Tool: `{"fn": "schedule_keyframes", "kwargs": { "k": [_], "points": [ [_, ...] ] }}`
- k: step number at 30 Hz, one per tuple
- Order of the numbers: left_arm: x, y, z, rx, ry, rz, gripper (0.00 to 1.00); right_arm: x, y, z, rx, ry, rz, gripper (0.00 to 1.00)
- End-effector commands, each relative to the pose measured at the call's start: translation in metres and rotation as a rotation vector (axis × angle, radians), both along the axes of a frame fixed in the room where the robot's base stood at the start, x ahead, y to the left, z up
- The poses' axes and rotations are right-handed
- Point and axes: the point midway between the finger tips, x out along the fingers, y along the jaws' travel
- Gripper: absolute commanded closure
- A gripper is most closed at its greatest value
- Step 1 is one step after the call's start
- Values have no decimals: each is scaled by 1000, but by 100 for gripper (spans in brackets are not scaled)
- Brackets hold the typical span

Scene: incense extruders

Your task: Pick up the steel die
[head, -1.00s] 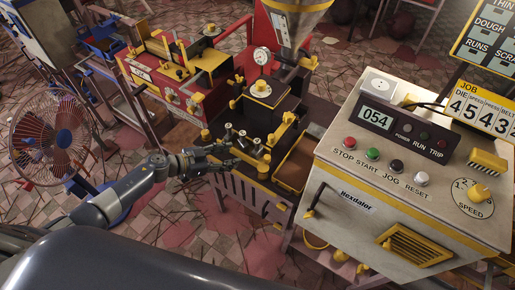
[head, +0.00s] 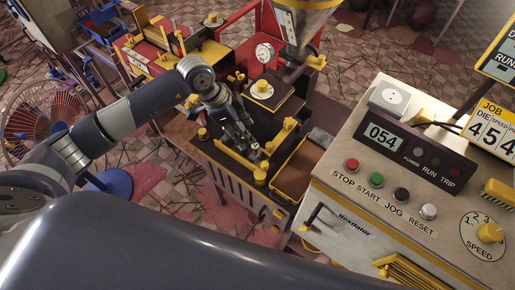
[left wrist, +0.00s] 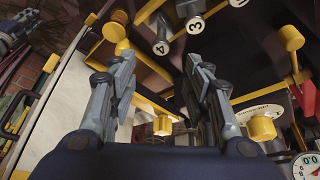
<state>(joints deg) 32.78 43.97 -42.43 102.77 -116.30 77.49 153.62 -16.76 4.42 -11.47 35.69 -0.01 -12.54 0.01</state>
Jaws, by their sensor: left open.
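Numbered steel cylinders, which look like dies, show in the left wrist view: one marked 4 (left wrist: 161,47), one marked 3 (left wrist: 195,26) and another cut off by the top edge (left wrist: 238,3). I cannot tell which one is the task's steel die. My left gripper (head: 245,138) is over the extruder's front bench and hides most of the dies in the head view. In the left wrist view its two fingers (left wrist: 160,75) are spread apart with nothing between them. The dies lie beyond the fingertips, apart from them. My right gripper is not in view.
A dial gauge (head: 264,53) and a steel hopper (head: 300,20) stand behind the bench. A yellow-edged tray (head: 293,172) is to the right, beside the control box (head: 350,215). A fan (head: 45,115) stands at the left.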

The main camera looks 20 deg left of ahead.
Motion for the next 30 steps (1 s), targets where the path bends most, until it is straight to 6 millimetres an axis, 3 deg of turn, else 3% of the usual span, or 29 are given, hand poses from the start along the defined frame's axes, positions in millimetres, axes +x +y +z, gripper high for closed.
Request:
{"fn": "schedule_keyframes", "kwargs": {
  "k": [12,30],
  "points": [
    [8,-17,-48,7,2,7,55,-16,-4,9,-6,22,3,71],
    [16,-30,-100,6,0,7,55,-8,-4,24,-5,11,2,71]
  ]
}}
